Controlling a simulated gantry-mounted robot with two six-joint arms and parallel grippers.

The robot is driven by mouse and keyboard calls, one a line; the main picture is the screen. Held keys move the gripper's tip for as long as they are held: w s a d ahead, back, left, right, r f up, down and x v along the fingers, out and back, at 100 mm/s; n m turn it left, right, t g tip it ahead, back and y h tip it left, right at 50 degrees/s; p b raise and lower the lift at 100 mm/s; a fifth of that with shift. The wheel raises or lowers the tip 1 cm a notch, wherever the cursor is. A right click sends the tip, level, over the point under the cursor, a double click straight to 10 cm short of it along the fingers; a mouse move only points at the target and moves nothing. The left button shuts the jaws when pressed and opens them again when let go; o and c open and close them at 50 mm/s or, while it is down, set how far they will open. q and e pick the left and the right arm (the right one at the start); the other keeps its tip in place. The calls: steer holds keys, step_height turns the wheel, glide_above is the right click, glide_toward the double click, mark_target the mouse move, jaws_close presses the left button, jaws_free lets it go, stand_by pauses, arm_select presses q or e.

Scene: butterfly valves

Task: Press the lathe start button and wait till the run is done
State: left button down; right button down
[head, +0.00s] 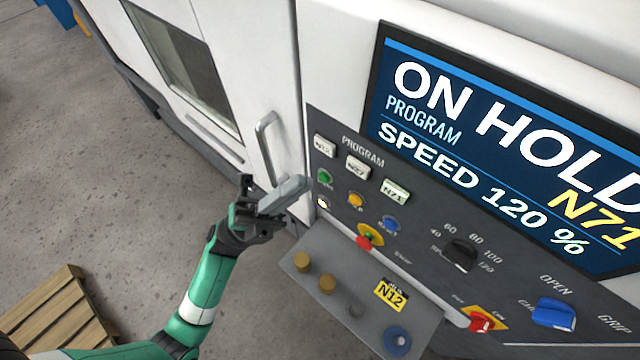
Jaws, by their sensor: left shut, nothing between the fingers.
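The lathe's control panel (420,262) runs along the machine front. A green button (324,176) sits at its left end, with a small label too blurred to read surely. A pale, lit-looking button (322,203) is just below it. The screen (500,150) reads ON HOLD, PROGRAM N71, SPEED 120 %. My left gripper (297,186) is shut and empty, its fingertips a little left of the green button and apparently short of touching it. My right gripper is out of view.
The door handle (266,145) stands out just behind my left gripper. A grey shelf (318,250) juts out below the panel, with brass cylinders (302,261) and a yellow N12 card (391,294). A wooden pallet (62,310) lies on the floor.

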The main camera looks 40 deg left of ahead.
mark_target(324, 177)
arm_select(q)
steer(key=s+a+f+n+t+y+b, duration=0.1)
steer(key=f+n+y, duration=0.3)
steer(key=f, duration=0.4)
steer(key=s+a+f+n+t+y+b, duration=0.1)
steer(key=a+f+n+t+y+b, duration=0.2)
steer(key=f+y, duration=0.4)
steer(key=shift+a+f+n+b, duration=0.45)
steer(key=shift+f+n+b, duration=0.2)
steer(key=shift+n+b, duration=0.15)
steer(key=shift+s, duration=0.1)
steer(key=w+b, duration=0.2)
steer(key=w, duration=0.7)
steer(key=shift+a, duration=0.35)
steer(key=shift+s, duration=0.1)
